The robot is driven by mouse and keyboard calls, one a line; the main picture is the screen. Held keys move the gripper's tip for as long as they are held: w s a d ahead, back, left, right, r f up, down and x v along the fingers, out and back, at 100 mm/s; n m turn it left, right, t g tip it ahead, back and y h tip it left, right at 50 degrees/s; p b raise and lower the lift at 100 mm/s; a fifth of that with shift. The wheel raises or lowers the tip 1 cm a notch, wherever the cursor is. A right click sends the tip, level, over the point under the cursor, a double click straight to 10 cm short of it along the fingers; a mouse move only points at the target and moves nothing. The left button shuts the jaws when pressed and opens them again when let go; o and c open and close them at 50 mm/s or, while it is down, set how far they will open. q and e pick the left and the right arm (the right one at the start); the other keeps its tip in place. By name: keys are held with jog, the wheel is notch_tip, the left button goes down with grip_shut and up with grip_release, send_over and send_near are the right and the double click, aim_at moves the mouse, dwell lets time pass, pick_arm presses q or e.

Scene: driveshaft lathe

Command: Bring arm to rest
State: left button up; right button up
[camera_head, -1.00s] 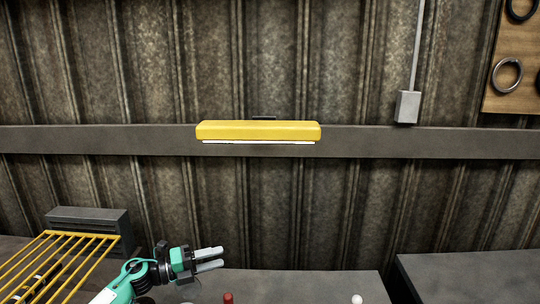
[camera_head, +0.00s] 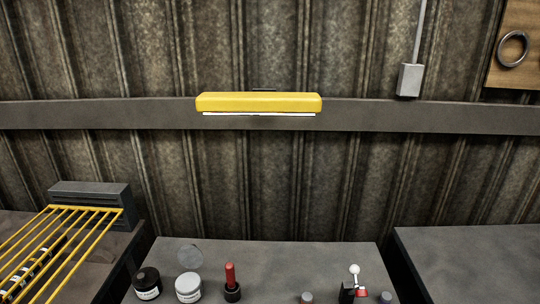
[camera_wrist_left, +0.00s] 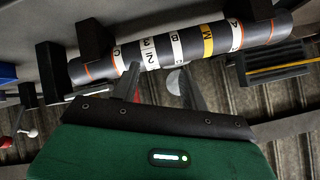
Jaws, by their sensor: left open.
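My left gripper (camera_wrist_left: 158,78) shows in the left wrist view with its two dark fingers apart and nothing seen between them. A dark shaft (camera_wrist_left: 160,50) with white, yellow and orange labelled bands lies across the top of that view, past the fingertips. Dark blocks stand at both of its ends. I cannot tell the exact gap between the fingers and the shaft. Neither arm shows in the head view now. My right gripper is out of view.
A yellow barred rack (camera_head: 50,245) stands at the left, with a striped dark object partly hidden behind its bars. The middle bench (camera_head: 270,260) holds a black jar (camera_head: 147,284), a white jar (camera_head: 188,288), a red-handled tool (camera_head: 231,278) and a white-knobbed lever (camera_head: 354,270). The right bench (camera_head: 470,255) looks bare.

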pick_arm(q)
jog(key=s+f+n+g, duration=0.3)
jog(key=s+g, duration=0.4)
jog(key=s, duration=1.2)
notch_tip(320, 180, down, 33)
jog(key=w+g+b, duration=0.1)
jog(key=b, duration=0.4)
jog(key=s+a+f+b, duration=0.1)
jog(key=s+f+b, duration=0.1)
jog(key=s+f, duration=0.8)
jog(key=s+a+f+g+b, duration=0.1)
jog(key=s+a+f+b, duration=0.1)
jog(key=s+f, duration=0.8)
notch_tip(320, 180, down, 8)
jog(key=shift+a+r+m+g+h+b, duration=0.15)
jog(key=shift+a+m+g+h+b, duration=0.15)
jog(key=shift+m+b, duration=0.15)
